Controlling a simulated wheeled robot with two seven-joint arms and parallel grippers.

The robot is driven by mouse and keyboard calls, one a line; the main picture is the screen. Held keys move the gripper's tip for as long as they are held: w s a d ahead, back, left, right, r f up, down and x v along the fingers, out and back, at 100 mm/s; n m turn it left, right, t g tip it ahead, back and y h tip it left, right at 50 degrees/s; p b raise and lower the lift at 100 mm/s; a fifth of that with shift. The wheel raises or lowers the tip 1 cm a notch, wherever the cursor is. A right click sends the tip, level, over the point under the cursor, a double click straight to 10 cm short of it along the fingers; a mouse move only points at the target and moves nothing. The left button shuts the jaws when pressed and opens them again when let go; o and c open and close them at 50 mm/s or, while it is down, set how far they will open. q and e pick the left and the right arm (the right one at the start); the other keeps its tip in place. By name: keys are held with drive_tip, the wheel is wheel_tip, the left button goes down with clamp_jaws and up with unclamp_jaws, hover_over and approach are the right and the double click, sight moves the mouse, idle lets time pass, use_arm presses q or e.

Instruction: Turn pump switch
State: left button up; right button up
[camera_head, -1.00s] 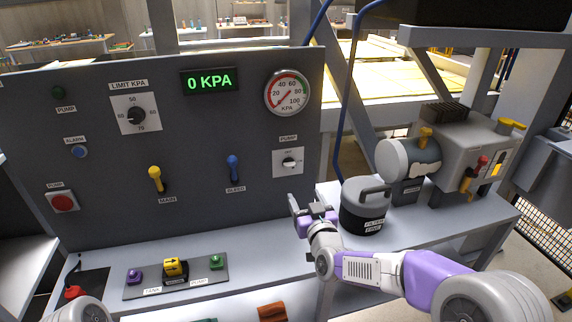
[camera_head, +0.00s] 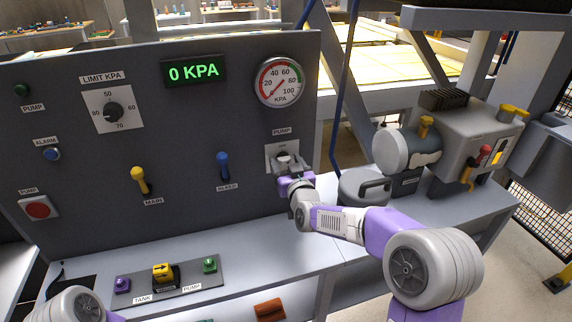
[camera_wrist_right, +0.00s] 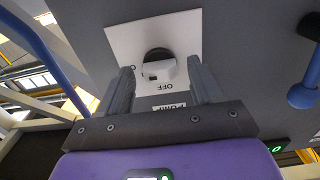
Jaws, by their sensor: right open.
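The pump switch (camera_wrist_right: 160,68) is a white rotary knob on a white plate, fixed to the dark upright panel (camera_head: 100,160). In the head view the pump switch (camera_head: 284,157) is partly covered by my right gripper (camera_head: 288,172).
A blue bleed lever (camera_head: 223,165) and a yellow main lever (camera_head: 140,180) stick out left of the switch. A filter canister (camera_head: 364,187) stands to the right. A button box (camera_head: 165,285) lies on the bench.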

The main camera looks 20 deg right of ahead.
drive_tip(key=shift+w, duration=0.2)
drive_tip(key=shift+c, duration=0.3)
drive_tip(key=c, duration=1)
drive_tip(key=shift+o, duration=0.2)
